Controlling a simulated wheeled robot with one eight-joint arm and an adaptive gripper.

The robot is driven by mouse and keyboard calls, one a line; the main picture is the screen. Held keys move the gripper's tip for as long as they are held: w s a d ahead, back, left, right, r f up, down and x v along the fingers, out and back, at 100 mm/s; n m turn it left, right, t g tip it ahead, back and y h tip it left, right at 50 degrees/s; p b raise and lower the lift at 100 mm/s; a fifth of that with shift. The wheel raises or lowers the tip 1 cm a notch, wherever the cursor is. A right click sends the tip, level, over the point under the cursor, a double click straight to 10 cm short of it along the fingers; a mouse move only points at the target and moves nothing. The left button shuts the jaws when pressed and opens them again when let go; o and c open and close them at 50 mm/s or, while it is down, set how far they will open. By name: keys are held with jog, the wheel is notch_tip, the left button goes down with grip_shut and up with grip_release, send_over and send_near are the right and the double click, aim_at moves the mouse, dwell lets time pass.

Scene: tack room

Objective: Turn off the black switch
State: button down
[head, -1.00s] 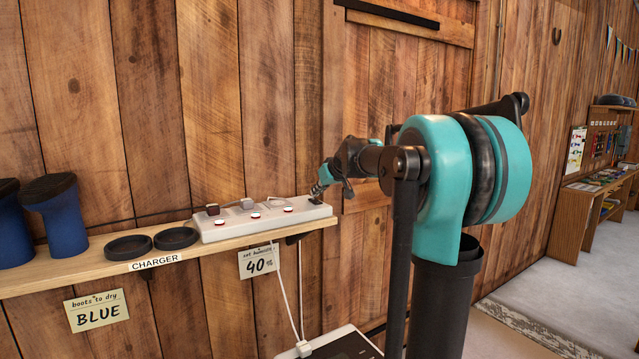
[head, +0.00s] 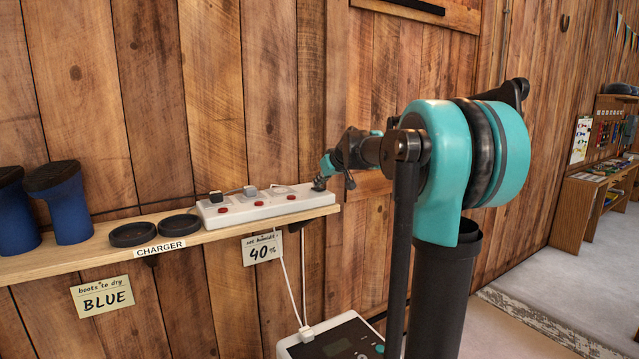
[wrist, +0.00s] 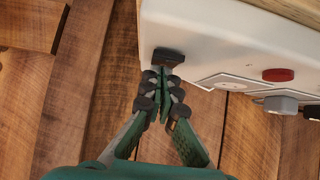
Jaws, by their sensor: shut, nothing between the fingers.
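The white power strip (head: 240,213) lies on the wooden shelf. It also fills the top of the wrist view (wrist: 215,30). The black switch (wrist: 168,56) is at the end of the strip in the wrist view. In the head view my gripper hides it at the strip's right end. My gripper (wrist: 163,82) is shut and empty, with its fingertips right at the black switch, touching or nearly so. It also shows in the head view (head: 320,183). Three red buttons (head: 258,203) along the strip look plain red and unlit.
A black plug (head: 216,197) and a grey plug (head: 250,190) sit in the strip. Two black round dishes (head: 132,235) and blue boots (head: 72,215) stand to the left on the shelf (head: 80,260). A white device (head: 300,348) with cables is below. The wooden wall is close behind.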

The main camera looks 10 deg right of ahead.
jog(key=shift+w+a+r, duration=0.2)
jog(key=shift+w+a, duration=0.05)
jog(key=shift+w, duration=0.3)
jog(key=shift+r, duration=0.1)
jog(key=shift+a+r, duration=0.1)
jog(key=shift+r, duration=0.25)
jog(key=r, duration=0.2)
jog(key=shift+w+r, duration=0.2)
jog(key=shift+r, duration=0.2)
jog(key=s+d+r, duration=0.2)
jog(key=s+r, duration=0.3)
jog(key=r, duration=0.3)
jog(key=shift+s+d, duration=0.2)
jog(key=shift+s, duration=0.15)
